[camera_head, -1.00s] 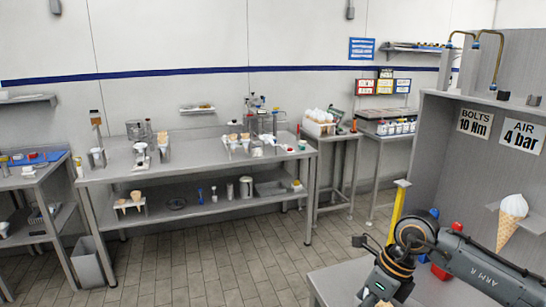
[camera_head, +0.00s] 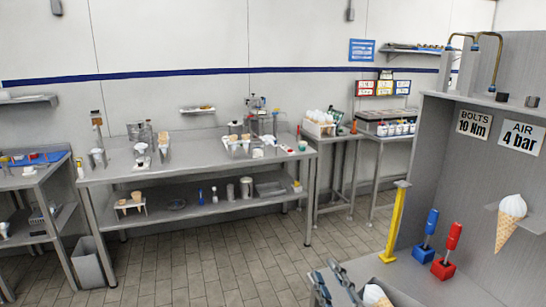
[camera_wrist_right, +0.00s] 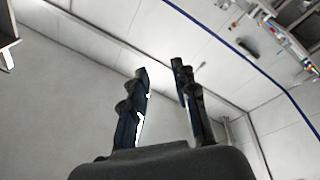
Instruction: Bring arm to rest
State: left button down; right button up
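My right gripper (camera_head: 326,276) is at the bottom edge of the head view, pointing up, over the near edge of the grey workbench (camera_head: 410,277). Its two dark fingers stand apart with nothing between them. In the right wrist view the gripper (camera_wrist_right: 160,72) is also open and empty, with the wall and ceiling behind it. The rest of my right arm is below the head view. My left gripper is in neither view.
Close right of the gripper, an ice cream cone (camera_head: 376,295) shows at the bottom edge. A blue-handled tool (camera_head: 429,231) and a red-handled tool (camera_head: 451,244) stand on the bench, beside a yellow post (camera_head: 397,222).

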jog(key=s+d+f+m+g+h, duration=0.3)
jog(key=s+d+f+m+g, duration=0.1)
jog(key=f, duration=0.4)
jog(key=s+d+f+m+g+h, duration=0.3)
jog(key=s+d+f+m, duration=0.1)
jog(key=f, duration=0.5)
jog(key=s+d+f+m+g, duration=0.1)
jog(key=s+f+g, duration=0.35)
jog(key=s, duration=0.55)
jog(key=s+d+f+m+g, duration=0.15)
jog(key=s+f+g, duration=0.3)
jog(key=s, duration=0.45)
notch_tip(320, 180, down, 26)
jog(key=a+g, duration=0.1)
jog(key=s+d+f+g, duration=0.1)
jog(key=s+d+f, duration=0.2)
jog(key=s+f, duration=1.4)
jog(key=shift+s, duration=0.3)
